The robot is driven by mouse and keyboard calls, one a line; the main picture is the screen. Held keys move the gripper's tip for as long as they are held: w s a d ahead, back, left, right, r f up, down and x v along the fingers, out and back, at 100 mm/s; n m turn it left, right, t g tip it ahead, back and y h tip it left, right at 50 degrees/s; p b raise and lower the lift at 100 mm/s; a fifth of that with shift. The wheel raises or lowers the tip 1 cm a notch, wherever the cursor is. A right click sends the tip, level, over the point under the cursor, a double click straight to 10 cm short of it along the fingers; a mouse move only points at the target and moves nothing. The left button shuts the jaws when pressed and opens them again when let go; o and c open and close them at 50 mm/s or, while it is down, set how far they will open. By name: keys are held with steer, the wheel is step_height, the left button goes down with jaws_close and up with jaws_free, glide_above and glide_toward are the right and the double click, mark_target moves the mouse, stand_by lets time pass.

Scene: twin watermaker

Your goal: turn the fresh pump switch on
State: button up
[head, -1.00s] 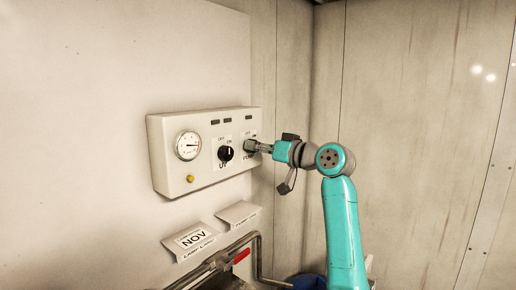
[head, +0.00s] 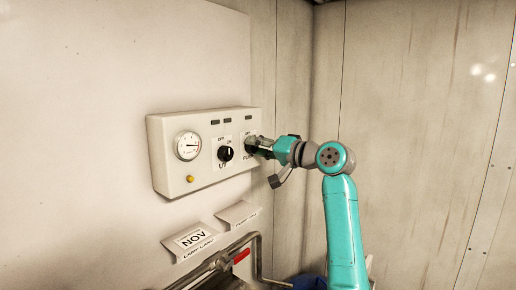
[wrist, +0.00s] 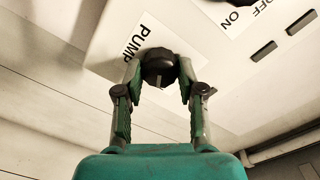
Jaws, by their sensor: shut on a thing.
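The pump switch is a black round knob (wrist: 158,68) with a pale line on it, beside a label reading PUMP in the wrist view. My gripper (wrist: 158,85) has one finger on each side of the knob and is shut on it. In the head view my gripper (head: 257,145) is at the right end of the white control panel (head: 175,174) and hides most of the pump knob. The panel is fixed to the wall.
A second black knob (head: 225,153), labelled UV with OFF and ON marks, sits left of the pump switch. A round gauge (head: 187,146) and a yellow button (head: 190,179) are farther left. Below are sloped label cards (head: 193,241) and pipework with a red handle (head: 241,256).

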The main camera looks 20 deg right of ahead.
stand_by(0.3)
steer(key=o, duration=1.1)
steer(key=shift+o, duration=0.2)
steer(key=v, duration=1.2)
steer(key=shift+s+d+f, duration=0.1)
steer(key=shift+d+f, duration=0.05)
steer(key=shift+d, duration=0.05)
